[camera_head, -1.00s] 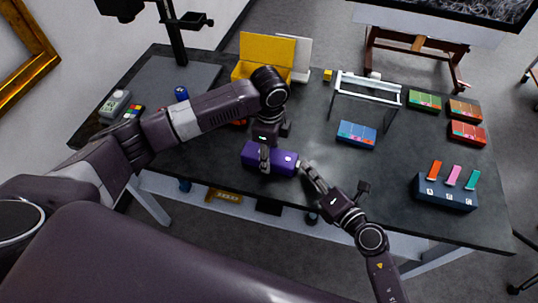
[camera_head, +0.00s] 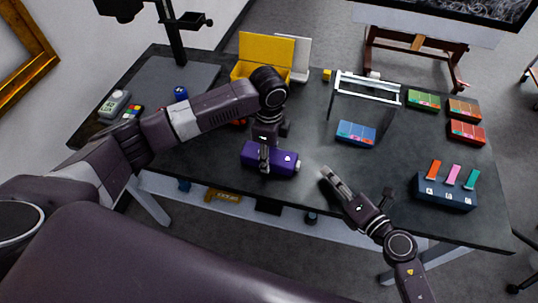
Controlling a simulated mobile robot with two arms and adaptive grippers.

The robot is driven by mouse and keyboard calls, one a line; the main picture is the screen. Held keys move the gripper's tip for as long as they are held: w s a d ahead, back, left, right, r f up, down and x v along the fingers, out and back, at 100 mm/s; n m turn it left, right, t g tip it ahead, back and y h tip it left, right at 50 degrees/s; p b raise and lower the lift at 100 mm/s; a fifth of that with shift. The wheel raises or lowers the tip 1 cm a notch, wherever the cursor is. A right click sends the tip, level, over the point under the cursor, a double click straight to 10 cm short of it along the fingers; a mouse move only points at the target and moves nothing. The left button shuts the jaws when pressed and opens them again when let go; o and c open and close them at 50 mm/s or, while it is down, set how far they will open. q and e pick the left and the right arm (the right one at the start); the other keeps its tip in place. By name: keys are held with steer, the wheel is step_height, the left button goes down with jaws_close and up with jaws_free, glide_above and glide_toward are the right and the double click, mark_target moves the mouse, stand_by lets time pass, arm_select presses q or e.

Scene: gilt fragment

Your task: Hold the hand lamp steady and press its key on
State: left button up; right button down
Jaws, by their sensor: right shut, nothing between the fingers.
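The hand lamp (camera_head: 281,158) looks like a purple box-shaped body lying on the dark table, with a small pale spot near its right end. My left gripper (camera_head: 264,163) comes down over its middle, with one finger across the near side; the far finger is hidden. It appears shut on the lamp. My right gripper (camera_head: 325,171) is shut and empty, a short way right of the lamp and apart from it. I cannot tell whether the lamp is lit.
A blue case (camera_head: 357,132) sits by a clear-topped frame (camera_head: 366,86). A dark block with coloured tabs (camera_head: 444,194) and several coloured cases (camera_head: 424,98) stand at the right. A yellow open box (camera_head: 267,48) is behind my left arm.

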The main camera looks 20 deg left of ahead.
arm_select(q)
steer(key=o, duration=1.5)
